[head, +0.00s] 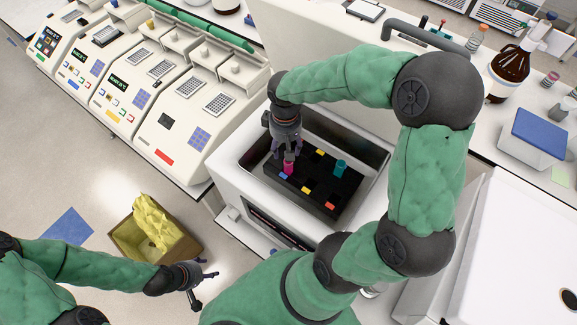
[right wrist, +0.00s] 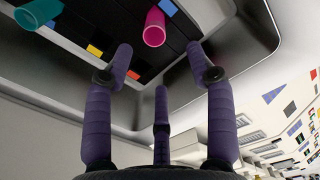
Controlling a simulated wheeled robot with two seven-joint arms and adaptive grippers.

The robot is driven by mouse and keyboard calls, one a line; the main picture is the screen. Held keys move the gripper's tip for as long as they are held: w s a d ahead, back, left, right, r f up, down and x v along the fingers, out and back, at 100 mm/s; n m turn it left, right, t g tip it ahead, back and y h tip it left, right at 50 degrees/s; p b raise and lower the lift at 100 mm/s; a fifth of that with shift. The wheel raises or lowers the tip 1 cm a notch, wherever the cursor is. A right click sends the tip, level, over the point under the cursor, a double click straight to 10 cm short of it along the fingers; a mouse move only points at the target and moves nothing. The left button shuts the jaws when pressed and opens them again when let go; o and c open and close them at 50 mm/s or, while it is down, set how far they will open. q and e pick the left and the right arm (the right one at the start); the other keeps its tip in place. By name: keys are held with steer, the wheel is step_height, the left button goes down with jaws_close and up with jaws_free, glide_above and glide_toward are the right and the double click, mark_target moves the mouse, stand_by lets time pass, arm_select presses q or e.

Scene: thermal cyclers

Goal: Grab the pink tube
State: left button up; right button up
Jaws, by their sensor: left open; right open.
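My left gripper (head: 203,283) is open and empty, low at the left-centre.
A teal tube (head: 340,168) stands in the same rack, right of the pink one. Coloured squares mark the rack. The recess wall (head: 258,150) rises close around it. Thermal cyclers (head: 180,120) line the bench at left. A cardboard box (head: 178,250) with yellow contents stands on the floor.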

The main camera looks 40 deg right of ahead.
mark_target(288, 168)
step_height(288, 168, down, 4)
steer(key=shift+s+r, duration=0.1)
steer(key=shift+s, duration=0.05)
steer(key=shift+d+f+b, duration=0.15)
steer(key=shift+f+b, duration=0.1)
steer(key=shift+f, duration=1.3)
steer(key=shift+d+f+b, duration=0.15)
steer(key=shift+f+b, duration=0.1)
steer(key=shift+f, duration=1.3)
steer(key=c, duration=1.1)
